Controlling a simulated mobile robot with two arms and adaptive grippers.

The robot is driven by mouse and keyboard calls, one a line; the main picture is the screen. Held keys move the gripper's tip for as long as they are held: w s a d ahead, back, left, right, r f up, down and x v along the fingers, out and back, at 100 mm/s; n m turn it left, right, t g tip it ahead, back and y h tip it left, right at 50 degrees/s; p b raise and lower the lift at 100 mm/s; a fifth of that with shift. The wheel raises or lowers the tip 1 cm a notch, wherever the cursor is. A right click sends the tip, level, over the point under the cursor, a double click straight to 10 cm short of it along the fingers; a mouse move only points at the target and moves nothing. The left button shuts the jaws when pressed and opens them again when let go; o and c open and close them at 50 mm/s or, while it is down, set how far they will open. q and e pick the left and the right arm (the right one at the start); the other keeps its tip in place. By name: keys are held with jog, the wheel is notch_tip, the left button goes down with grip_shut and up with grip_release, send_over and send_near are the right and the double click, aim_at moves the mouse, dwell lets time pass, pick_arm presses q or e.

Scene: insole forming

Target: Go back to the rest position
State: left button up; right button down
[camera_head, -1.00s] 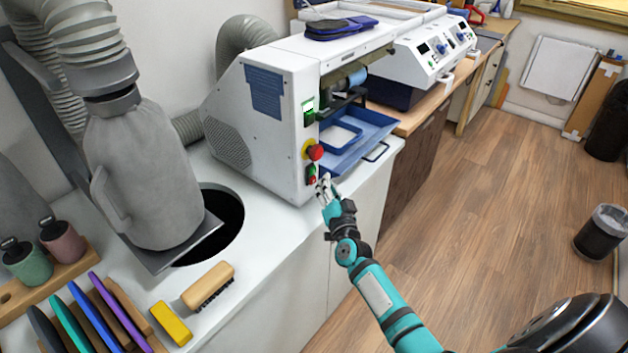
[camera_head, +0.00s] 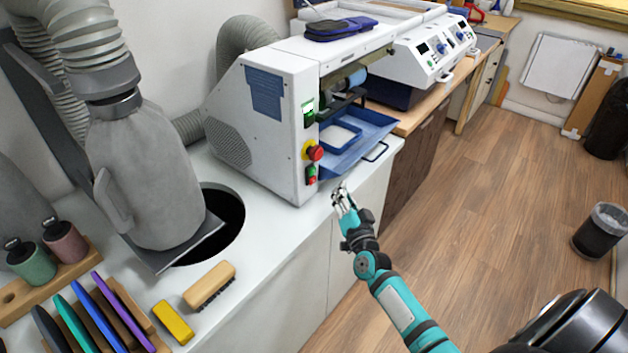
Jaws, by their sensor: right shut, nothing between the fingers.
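My right gripper (camera_head: 341,194) is shut and empty. It shows just in front of the white cabinet's front edge, below and right of the machine's buttons, apart from them. The white forming machine (camera_head: 265,130) stands on the white counter, with a red emergency knob (camera_head: 315,153) on a yellow base. Below the knob is a small box with a green and a red button (camera_head: 311,175). A blue tray (camera_head: 362,150) sticks out of the machine's opening. My left gripper is out of view.
A grey extraction hood (camera_head: 145,175) hangs over a round hole in the counter (camera_head: 225,205). A brush (camera_head: 209,285), a yellow block (camera_head: 172,322) and a rack of coloured insoles stand at the lower left. A bin (camera_head: 599,231) stands on the open wooden floor at the right.

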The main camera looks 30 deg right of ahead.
dwell(0.6)
jog(key=s+a+f+n+g+y, duration=0.1)
jog(key=s+a+f+n+g, duration=0.15)
jog(key=s+f, duration=0.6)
jog(key=s+a+f+n+g+y, duration=0.2)
jog(key=s+a+f+g, duration=0.15)
jog(key=f, duration=1.05)
jog(key=s+a+f+n+g+y, duration=0.1)
jog(key=s+a+f+n+g, duration=0.25)
jog(key=f, duration=0.75)
jog(key=s+a+f+n+g, duration=0.1)
jog(key=s+f, duration=0.4)
jog(key=s, duration=0.6)
jog(key=s+a+f+n+g, duration=0.2)
jog(key=s+f+g, duration=0.2)
jog(key=s, duration=0.8)
jog(key=s+a+f+n+g, duration=0.1)
jog(key=s+f, duration=0.5)
jog(key=s, duration=0.6)
jog(key=shift+s+a+f+n+g+y+b, duration=0.2)
jog(key=shift+a+f+n+g+y+b, duration=0.15)
jog(key=shift+a+g, duration=0.6)
jog(key=shift+d, duration=0.2)
